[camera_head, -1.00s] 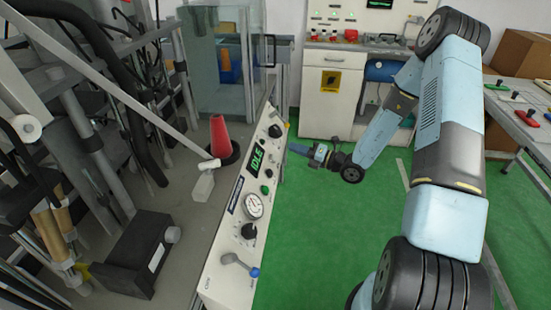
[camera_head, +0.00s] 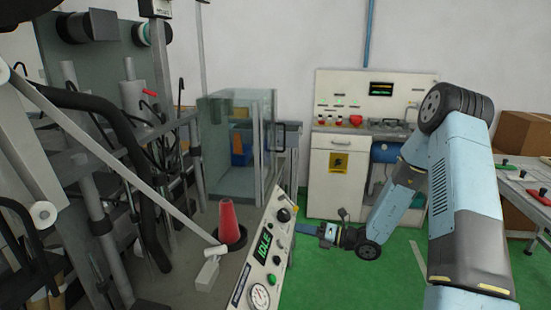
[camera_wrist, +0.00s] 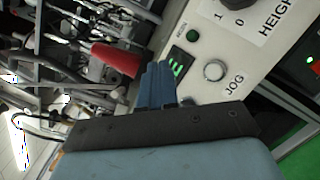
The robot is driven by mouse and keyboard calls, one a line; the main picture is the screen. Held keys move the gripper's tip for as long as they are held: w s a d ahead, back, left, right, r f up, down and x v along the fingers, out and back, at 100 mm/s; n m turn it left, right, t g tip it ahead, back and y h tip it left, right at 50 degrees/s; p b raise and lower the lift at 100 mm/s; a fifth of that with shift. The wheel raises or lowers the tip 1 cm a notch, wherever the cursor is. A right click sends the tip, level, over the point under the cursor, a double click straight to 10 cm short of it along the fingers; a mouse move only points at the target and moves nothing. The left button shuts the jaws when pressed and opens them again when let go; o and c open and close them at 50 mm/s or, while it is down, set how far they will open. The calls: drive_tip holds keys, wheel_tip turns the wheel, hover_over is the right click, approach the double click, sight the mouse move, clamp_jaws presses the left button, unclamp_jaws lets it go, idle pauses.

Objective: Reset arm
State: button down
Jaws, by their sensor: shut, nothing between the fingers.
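My arm, light blue and dark grey, reaches in from the right side of the head view. My gripper (camera_head: 304,228) is at its end, left of the middle of the room, close to the right edge of the slanted control panel (camera_head: 262,250). In the wrist view, the blue fingers of my gripper (camera_wrist: 159,84) lie together, with nothing between them. I cannot tell the exact gap between the fingertips and the panel.
A red cone (camera_head: 227,218) stands left of the panel among machine frames. A glass-walled cabinet (camera_head: 232,150) stands behind it. A white workstation (camera_head: 325,178) is at the back wall, and a table (camera_head: 515,190) is at the right. Green floor (camera_head: 335,285) is clear right of the panel.

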drive_tip(key=s+r+n+g+h, duration=0.75)
drive_tip(key=s+r+n, duration=0.85)
drive_tip(key=n, duration=0.3)
drive_tip(key=s+d+r+n+t+h, duration=0.7)
drive_tip(key=s+d+r+n+h, duration=0.2)
drive_tip(key=s+d+r+n, duration=0.4)
drive_tip(key=shift+s+d+r, duration=0.5)
drive_tip(key=shift+s+r, duration=0.1)
drive_tip(key=shift+s, duration=0.4)
drive_tip(key=shift+h, duration=0.25)
